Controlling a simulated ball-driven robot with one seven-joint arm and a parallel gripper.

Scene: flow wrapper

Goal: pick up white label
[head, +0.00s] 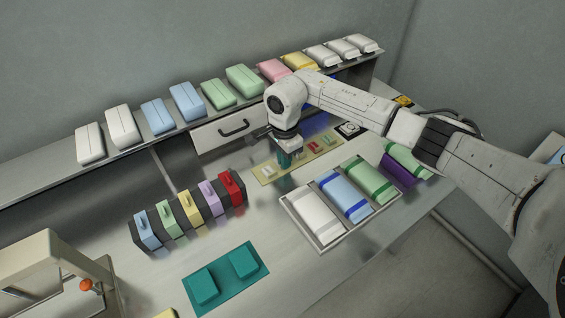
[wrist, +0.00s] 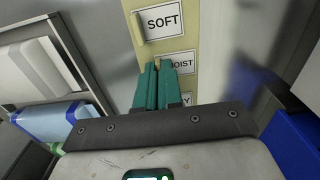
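My gripper (head: 284,162) is low over the cream label board (head: 264,178) in the head view. In the wrist view, its teal fingers (wrist: 158,72) are close together with a thin tan tab between their tips. The tab appears to belong to a white label (wrist: 183,62) reading partly "OIST", its left part hidden by the fingers. Another white label (wrist: 162,20) reads "SOFT" and has a cream tab at its left edge. A third white label (wrist: 187,98), ending in "Y", is mostly hidden. I cannot tell whether the held label is off the board.
A tray (head: 338,243) with white, blue and green packs stands right of the board. A row of coloured tabbed blocks (head: 190,212) is to the left. A teal mat (head: 226,281) with two teal blocks lies in front. A shelf with packs runs behind.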

